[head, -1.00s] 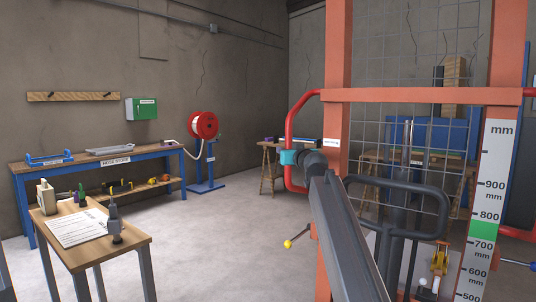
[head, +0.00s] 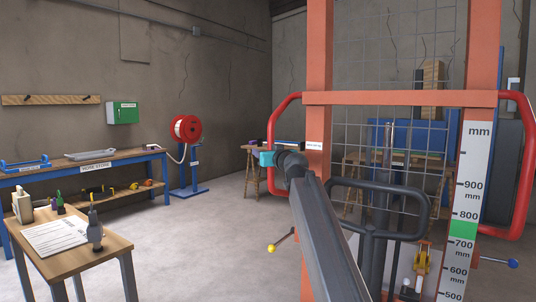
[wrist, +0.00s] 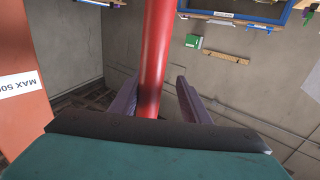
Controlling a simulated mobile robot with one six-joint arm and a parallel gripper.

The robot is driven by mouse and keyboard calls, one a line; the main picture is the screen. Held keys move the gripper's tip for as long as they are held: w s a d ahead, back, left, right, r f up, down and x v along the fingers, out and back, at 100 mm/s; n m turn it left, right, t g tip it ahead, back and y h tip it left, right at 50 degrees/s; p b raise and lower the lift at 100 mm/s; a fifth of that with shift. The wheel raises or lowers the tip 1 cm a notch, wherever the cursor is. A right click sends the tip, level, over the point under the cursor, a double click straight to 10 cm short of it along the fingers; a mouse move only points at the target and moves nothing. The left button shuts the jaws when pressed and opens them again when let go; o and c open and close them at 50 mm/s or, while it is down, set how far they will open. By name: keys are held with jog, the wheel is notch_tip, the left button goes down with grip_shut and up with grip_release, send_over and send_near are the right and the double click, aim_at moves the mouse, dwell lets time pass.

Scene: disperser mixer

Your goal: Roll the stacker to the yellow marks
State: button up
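The stacker stands right of centre in the head view, with an orange mast (head: 318,200), a wire-mesh guard and a red tubular handle (head: 278,112) on its left side. A second red handle (head: 527,150) is on its right. My gripper (head: 266,159), teal at its end, is at the lower part of the left handle. The exact contact is partly hidden. No yellow floor marks show clearly.
A small wooden table (head: 110,252) with a paper and tools stands near on the left. A blue-framed workbench (head: 125,157) and a red hose reel (head: 187,129) stand along the wall. Open grey floor (head: 195,235) lies between the table and the stacker.

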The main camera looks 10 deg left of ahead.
jog(key=shift+w+f, duration=0.1)
jog(key=shift+d, duration=0.15)
jog(key=v, duration=1.3)
jog(key=shift+s+p, duration=0.3)
jog(key=shift+s, duration=0.05)
jog(key=shift+d+f, duration=0.1)
dwell(0.5)
